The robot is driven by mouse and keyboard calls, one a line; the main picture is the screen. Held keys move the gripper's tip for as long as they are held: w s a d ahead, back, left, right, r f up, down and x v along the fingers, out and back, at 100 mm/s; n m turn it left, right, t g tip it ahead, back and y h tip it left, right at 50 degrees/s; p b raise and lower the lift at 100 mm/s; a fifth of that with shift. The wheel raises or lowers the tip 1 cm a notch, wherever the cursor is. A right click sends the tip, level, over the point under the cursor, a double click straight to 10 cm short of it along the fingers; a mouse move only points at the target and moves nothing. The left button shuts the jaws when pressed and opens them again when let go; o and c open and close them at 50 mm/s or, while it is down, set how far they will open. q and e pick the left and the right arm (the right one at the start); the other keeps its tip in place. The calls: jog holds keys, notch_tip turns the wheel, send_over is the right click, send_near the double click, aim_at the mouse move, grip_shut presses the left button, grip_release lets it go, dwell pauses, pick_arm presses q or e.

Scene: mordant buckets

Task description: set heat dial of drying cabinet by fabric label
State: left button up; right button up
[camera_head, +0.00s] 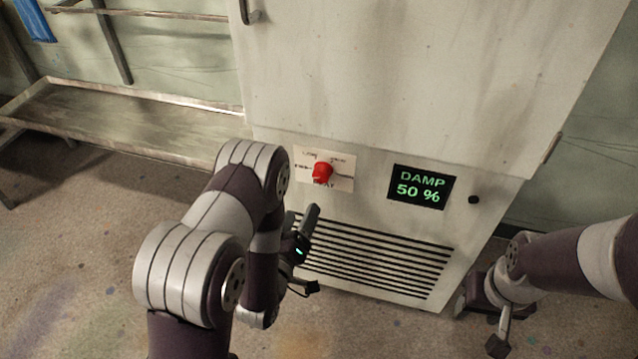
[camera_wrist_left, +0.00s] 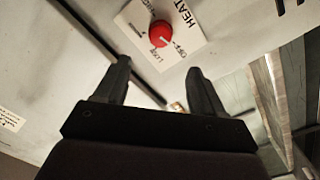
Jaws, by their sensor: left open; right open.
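The drying cabinet (camera_head: 420,75) is a tall pale metal box. Its red heat dial (camera_head: 322,171) sits on a white printed plate (camera_head: 343,183) on the lower front. In the left wrist view the dial (camera_wrist_left: 160,33) is beyond the fingertips, with "HEAT", "OFF" and "LOW" lettered around it. I cannot tell its setting. My left gripper (camera_head: 309,250) is open and empty, below the dial and apart from it; its two fingers show in the wrist view (camera_wrist_left: 159,70). My right gripper (camera_head: 496,325) is open, low at the cabinet's right side. No fabric label is readable.
A green display (camera_head: 421,187) reads "DAMP 50 %", with a black knob (camera_head: 473,200) beside it. Vent slots (camera_head: 375,262) lie below. A metal rack with a trough (camera_head: 130,128) stands left, with blue cloth (camera_head: 34,20) hanging above. A small white label (camera_wrist_left: 10,118) shows in the wrist view.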

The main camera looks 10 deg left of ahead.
aim_at(319, 177)
pick_arm(q)
jog(key=w, duration=0.4)
jog(key=w+b, duration=0.1)
jog(key=w, duration=0.3)
jog(key=w+d, duration=0.1)
jog(key=w, duration=0.3)
jog(key=shift+w, duration=0.2)
jog(key=shift+c, duration=0.3)
jog(key=c, duration=1)
